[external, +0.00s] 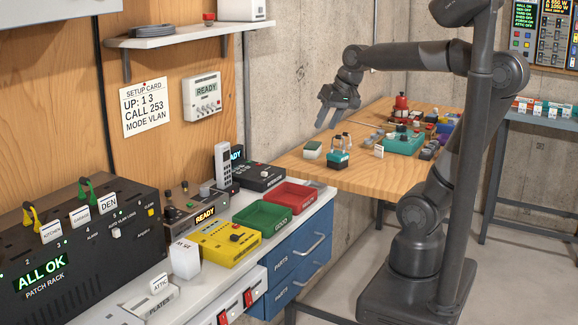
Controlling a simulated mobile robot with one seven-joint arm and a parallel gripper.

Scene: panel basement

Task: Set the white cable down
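I cannot make out a white cable anywhere in the external view. My gripper (328,118) hangs in the air above the far left end of the wooden table, in front of the concrete wall. Its two fingers point down and look apart, with nothing visible between them. The black patch rack (90,255) at the lower left shows "ALL OK". Yellow and green plugs (85,190) stand on its top, beside label cards that include "KITCHEN" and "DEN".
The wooden table (400,178) carries a teal tray (403,145) and several small items; its front strip is bare. The white bench holds a yellow box (225,245), a green bin (262,217) and a red bin (290,194). A grey coil (158,30) lies on the wall shelf.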

